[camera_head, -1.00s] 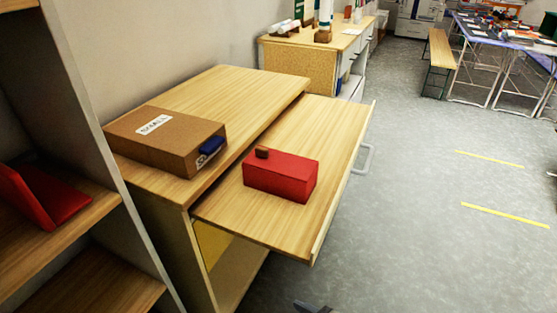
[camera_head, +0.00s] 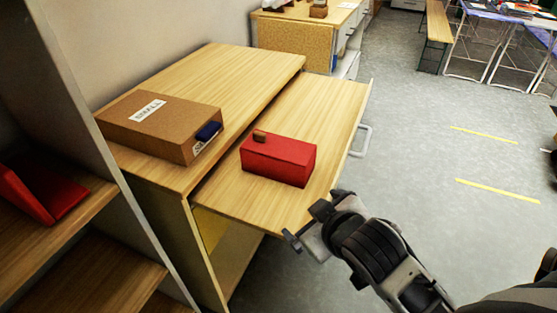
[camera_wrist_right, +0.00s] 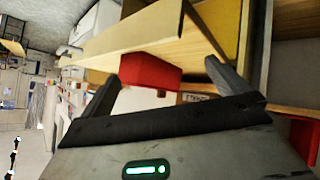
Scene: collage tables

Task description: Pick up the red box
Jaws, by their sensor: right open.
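The red box (camera_head: 279,160) sits on the pulled-out wooden shelf (camera_head: 330,105) of the cabinet, with a small brown piece (camera_head: 260,136) on its top. My right gripper (camera_head: 312,222) is at the shelf's near right corner, in front of and to the right of the red box, apart from it. In the right wrist view the red box (camera_wrist_right: 150,72) shows beyond and between the two spread fingers of my right gripper (camera_wrist_right: 160,78), which is open and empty. My left gripper is not in view.
A brown cardboard box (camera_head: 160,120) with a white label lies on the cabinet top (camera_head: 225,75), left of the shelf. A metal handle (camera_head: 361,140) sticks out from the shelf's right edge. A shelf unit (camera_head: 75,110) stands at left. Floor at right is open.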

